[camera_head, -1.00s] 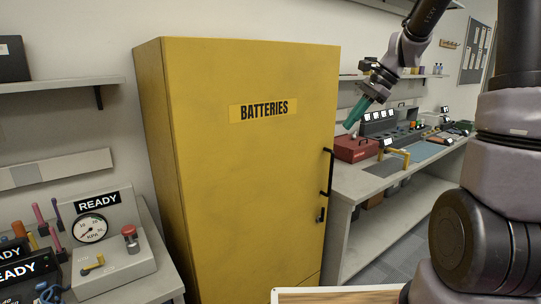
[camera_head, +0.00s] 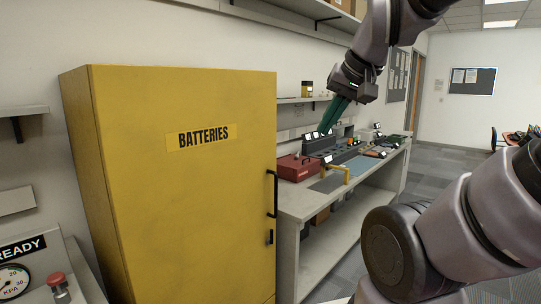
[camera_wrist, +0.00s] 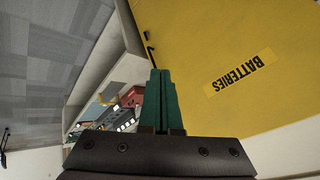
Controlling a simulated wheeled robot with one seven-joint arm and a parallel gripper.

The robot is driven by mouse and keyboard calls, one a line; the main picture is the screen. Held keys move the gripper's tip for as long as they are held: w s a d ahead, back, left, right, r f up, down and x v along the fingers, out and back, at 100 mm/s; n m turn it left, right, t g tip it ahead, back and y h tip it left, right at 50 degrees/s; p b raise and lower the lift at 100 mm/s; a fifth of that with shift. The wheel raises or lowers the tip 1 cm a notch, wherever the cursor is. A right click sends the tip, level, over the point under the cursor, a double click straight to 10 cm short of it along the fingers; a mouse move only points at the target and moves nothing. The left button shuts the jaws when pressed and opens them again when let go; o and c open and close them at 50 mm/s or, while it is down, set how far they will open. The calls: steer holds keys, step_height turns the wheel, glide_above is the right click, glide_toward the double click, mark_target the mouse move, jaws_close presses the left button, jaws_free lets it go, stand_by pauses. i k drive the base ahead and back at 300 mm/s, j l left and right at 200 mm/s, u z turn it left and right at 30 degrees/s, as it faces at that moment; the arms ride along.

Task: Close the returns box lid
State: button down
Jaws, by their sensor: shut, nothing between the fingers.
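A red box (camera_head: 296,168) sits on the long workbench just right of the yellow cabinet; it also shows small in the wrist view (camera_wrist: 107,96). No label on it can be read, so I cannot tell that it is the returns box, nor how its lid stands. My gripper (camera_head: 325,130) has teal fingers, which are shut and empty. It is raised in the air, pointing down and left, and in the picture its tips lie above and right of the red box. In the wrist view the fingers (camera_wrist: 160,72) point towards the cabinet's edge.
The tall yellow batteries cabinet (camera_head: 190,200) stands on the left, its black handle (camera_head: 272,194) at the bench side. The workbench (camera_head: 300,208) carries a yellow bracket (camera_head: 338,172), a blue mat and several dark devices. A gauge panel (camera_head: 22,280) is at lower left. Open floor lies right.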

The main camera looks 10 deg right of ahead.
mark_target(348, 132)
steer(key=i+l+z, duration=1.05)
steer(key=i+z, duration=0.15)
steer(key=i+l+z, duration=0.15)
steer(key=i+z, duration=0.6)
steer(key=i, duration=0.75)
steer(key=i+u, duration=0.1)
steer(key=i, duration=0.65)
steer(key=i+u, duration=0.1)
steer(key=i, duration=0.65)
steer(key=i+l, duration=0.1)
steer(key=i, duration=0.65)
steer(key=i+l+u, duration=0.1)
steer(key=i, duration=0.7)
steer(key=i+u, duration=0.3)
steer(key=u, duration=0.15)
steer(key=i+l+u, duration=0.2)
steer(key=u, duration=0.3)
steer(key=i+l+u, duration=0.3)
steer(key=u, duration=0.15)
steer(key=i+l+u, duration=0.1)
steer(key=i+u, duration=0.15)
steer(key=u, duration=0.25)
steer(key=i+l+u, duration=0.2)
steer(key=u, duration=0.25)
steer(key=i+l+u, duration=0.2)
steer(key=u, duration=0.3)
steer(key=j, duration=0.1)
